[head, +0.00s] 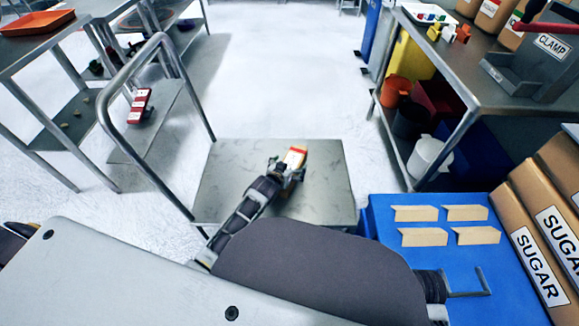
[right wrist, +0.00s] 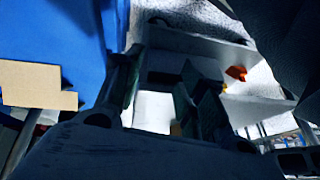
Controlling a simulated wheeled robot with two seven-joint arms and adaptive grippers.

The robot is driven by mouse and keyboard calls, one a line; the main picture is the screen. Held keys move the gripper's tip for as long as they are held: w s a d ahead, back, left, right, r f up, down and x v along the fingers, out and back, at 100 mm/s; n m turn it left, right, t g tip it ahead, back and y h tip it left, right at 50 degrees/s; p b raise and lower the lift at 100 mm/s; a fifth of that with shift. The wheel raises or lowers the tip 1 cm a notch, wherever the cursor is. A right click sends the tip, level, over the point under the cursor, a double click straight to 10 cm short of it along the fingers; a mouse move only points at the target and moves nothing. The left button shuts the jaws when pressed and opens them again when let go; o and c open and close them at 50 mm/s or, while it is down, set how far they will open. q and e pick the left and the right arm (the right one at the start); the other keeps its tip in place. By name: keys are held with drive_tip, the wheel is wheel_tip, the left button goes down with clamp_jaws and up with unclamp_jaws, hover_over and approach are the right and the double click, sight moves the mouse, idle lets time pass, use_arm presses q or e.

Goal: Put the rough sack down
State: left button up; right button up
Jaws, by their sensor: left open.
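I cannot surely pick out the rough sack. Large brown packages marked SUGAR (head: 545,250) stand at the right edge of the head view.
A blue platform (head: 385,265) with several tan tabs (head: 423,237) lies right of the cart. A steel bench (head: 470,80) with a clamp holder (head: 540,70) and bins below stands behind it. A rack with an orange tray (head: 35,22) is at left. The floor behind the cart is clear.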

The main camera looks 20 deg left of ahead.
use_arm(q)
drive_tip(key=shift+p+v, duration=0.45)
drive_tip(key=shift+v, duration=0.65)
drive_tip(key=shift+p+v, duration=0.3)
drive_tip(key=shift+v, duration=0.5)
drive_tip(key=shift+p+v, duration=0.45)
drive_tip(key=shift+v, duration=0.75)
drive_tip(key=shift+s+r, duration=0.15)
drive_tip(key=shift+s, duration=0.2)
drive_tip(key=shift+s+a+r, duration=0.1)
drive_tip(key=shift+s+r, duration=0.1)
drive_tip(key=shift+s, duration=0.1)
drive_tip(key=shift+p+v, duration=0.85)
drive_tip(key=shift+v, duration=1)
drive_tip(key=shift+s+r, duration=0.15)
drive_tip(key=shift+s, duration=0.15)
use_arm(e)
drive_tip(key=shift+s+d+r+g+h, duration=0.25)
drive_tip(key=shift+d+r+g+h, duration=0.1)
drive_tip(key=shift+d+r, duration=0.2)
drive_tip(key=shift+s+d+r+g+h, duration=0.25)
drive_tip(key=shift+d+r+g, duration=0.15)
drive_tip(key=shift+r, duration=0.2)
drive_tip(key=shift+d, duration=0.1)
drive_tip(key=shift+w+r, duration=0.15)
drive_tip(key=shift+w, duration=0.05)
